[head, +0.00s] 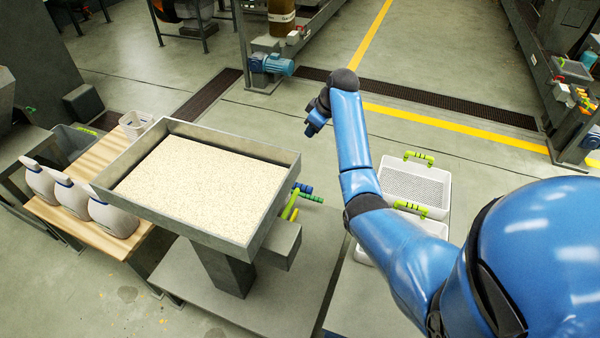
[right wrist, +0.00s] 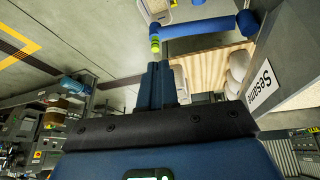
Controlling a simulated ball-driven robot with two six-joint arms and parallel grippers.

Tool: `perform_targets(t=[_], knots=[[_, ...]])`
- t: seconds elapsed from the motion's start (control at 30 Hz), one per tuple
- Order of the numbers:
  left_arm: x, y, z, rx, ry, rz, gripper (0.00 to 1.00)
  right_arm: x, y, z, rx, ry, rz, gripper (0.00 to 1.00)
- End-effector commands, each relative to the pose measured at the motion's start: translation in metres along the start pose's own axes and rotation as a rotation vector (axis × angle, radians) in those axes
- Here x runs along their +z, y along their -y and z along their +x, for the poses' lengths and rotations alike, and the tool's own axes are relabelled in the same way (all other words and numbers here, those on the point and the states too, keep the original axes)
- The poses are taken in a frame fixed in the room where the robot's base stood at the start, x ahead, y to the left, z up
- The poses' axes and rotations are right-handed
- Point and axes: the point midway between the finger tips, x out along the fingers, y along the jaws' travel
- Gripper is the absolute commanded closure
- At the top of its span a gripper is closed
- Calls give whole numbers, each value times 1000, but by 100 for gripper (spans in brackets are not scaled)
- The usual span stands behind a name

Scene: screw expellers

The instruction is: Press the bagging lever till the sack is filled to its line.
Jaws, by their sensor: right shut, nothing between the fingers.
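A grey hopper (head: 272,221) full of pale seed stands left of centre in the head view. The right wrist view shows its side with a "Sesame" label (right wrist: 262,85). A lever (head: 291,206) with green and blue parts sticks out at its right side. In the right wrist view, a blue bar with a lime end (right wrist: 205,28) lies beyond the fingertips; I cannot tell whether they touch. My right gripper (head: 313,126) is shut and empty beyond the hopper's right corner; its fingers also show in the right wrist view (right wrist: 160,75). Several pale sacks (head: 112,218) stand left of the hopper. No fill line is readable. My left gripper is out of view.
The sacks stand on a wooden-topped bench (head: 60,221). A white basket (head: 135,123) is behind the hopper. White crates with green handles (head: 416,186) stand to the right, beside my right arm. Open floor lies behind the hopper, with a blue motor (head: 272,64) further back.

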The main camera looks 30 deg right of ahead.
Motion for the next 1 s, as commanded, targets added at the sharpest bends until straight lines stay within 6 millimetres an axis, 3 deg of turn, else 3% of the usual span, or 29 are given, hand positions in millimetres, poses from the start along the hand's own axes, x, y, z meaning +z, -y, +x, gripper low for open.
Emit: perform_targets(t=[0.1, 0.3, 0.77, 1.0], knots=[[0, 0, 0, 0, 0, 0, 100, 19, 20, 4, -107, 84, -57, 100], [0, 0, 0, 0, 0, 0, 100, 34, 36, 0, -195, 148, -127, 100], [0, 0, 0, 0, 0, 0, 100, 35, 38, 0, -204, 152, -154, 100], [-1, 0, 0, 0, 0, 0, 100, 37, 41, 13, -205, 152, -154, 100]])
